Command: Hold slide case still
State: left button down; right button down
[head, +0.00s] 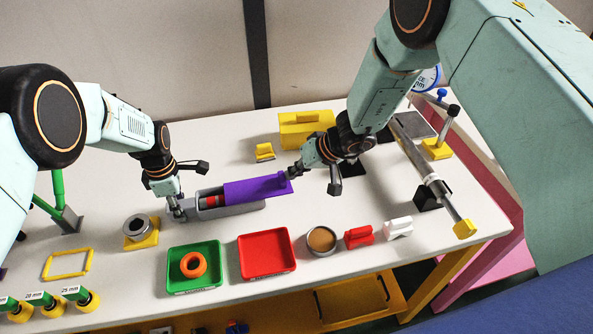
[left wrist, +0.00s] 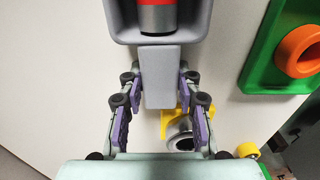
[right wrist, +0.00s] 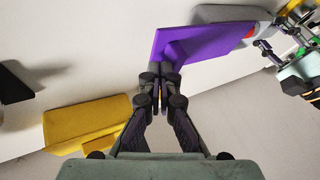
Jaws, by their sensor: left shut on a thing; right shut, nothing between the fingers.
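The slide case is a long grey case (head: 232,211) with a purple sliding lid (head: 250,188) shifted to the right. The case's left part is uncovered, showing a red and silver cylinder (left wrist: 157,18) inside. My left gripper (head: 179,211) is shut on the grey tab (left wrist: 160,88) at the case's left end, with fingers on both sides of it. My right gripper (head: 291,173) is shut and empty at the lid's right end. In the right wrist view its fingertips (right wrist: 163,95) meet close beside the purple lid; whether they touch it is unclear.
A green tray (head: 194,284) with an orange ring and a red tray (head: 267,256) lie in front of the case. A yellow box (head: 306,128) and a small yellow block (head: 265,152) stand behind. A long grey cylinder (head: 420,158) lies on supports at right.

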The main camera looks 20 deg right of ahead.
aim_at(283, 179)
jog(key=a, duration=0.8)
jog(key=shift+d, duration=0.1)
jog(key=shift+d, duration=0.35)
jog(key=d, duration=0.2)
jog(key=d+r, duration=0.1)
jog(key=d, duration=0.1)
jog(key=shift+s+r, duration=0.1)
jog(key=shift+s, duration=0.05)
pick_arm(q)
jog(key=shift+a, duration=0.1)
pick_arm(e)
jog(key=v, duration=0.8)
jog(key=shift+s+d+r, duration=0.2)
jog(key=shift+s+d, duration=0.05)
